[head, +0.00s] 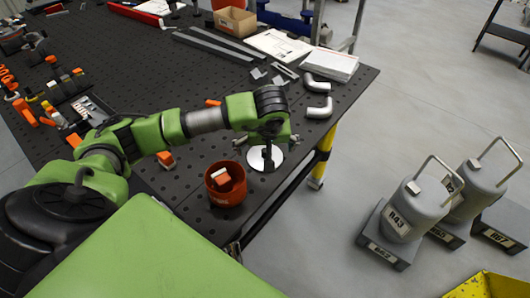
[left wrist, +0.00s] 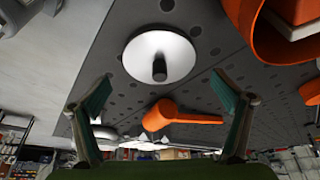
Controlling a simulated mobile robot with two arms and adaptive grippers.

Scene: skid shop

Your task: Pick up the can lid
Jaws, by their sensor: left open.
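The can lid is a pale round disc with a dark knob. In the head view the lid (head: 276,164) lies on the perforated dark table near its edge, partly covered by my left gripper. In the left wrist view the lid (left wrist: 140,55) shows whole, knob toward the camera. My left gripper (head: 268,145) is above the lid, pointing down. In the left wrist view the gripper's (left wrist: 162,82) two fingers are spread and empty, with the lid just beyond the tips. My right gripper is not in view.
An orange can (head: 224,198) holding a small box stands left of the lid. An orange lever-like part (left wrist: 163,117) shows between the fingers in the left wrist view. Silver pipe elbows (head: 318,112) and papers (head: 331,66) lie farther back. Grey canisters (head: 410,212) stand on the floor.

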